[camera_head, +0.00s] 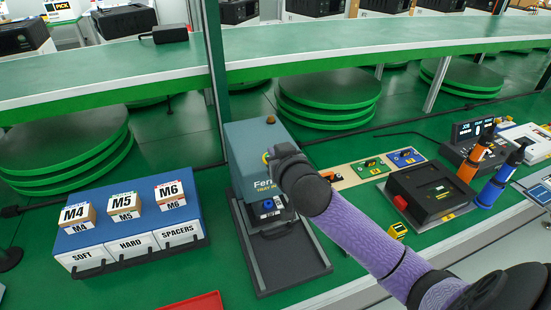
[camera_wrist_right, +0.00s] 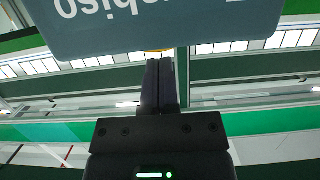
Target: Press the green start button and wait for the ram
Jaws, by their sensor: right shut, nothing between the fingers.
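The press (camera_head: 250,140) is a grey-blue housing with white lettering, standing mid-table over a dark tray slide (camera_head: 285,262). The housing also fills the top of the wrist view (camera_wrist_right: 165,25), its lettering upside down. My right gripper (camera_head: 271,156) is at the front of the housing, and its fingers (camera_wrist_right: 160,85) are shut and empty. A bit of yellow (camera_head: 265,158) shows beside the fingertips, and a yellow edge shows just beyond them in the wrist view. I cannot see the green button; the gripper covers that area. A blue part (camera_head: 268,206) sits below the housing. My left gripper is out of view.
A blue bin rack (camera_head: 130,230) with M4, M5 and M6 boxes stands left. Right are a coloured tool board (camera_head: 372,168), a black case (camera_head: 432,192), and orange and blue drivers (camera_head: 495,185). A green post (camera_head: 214,80) rises behind the press.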

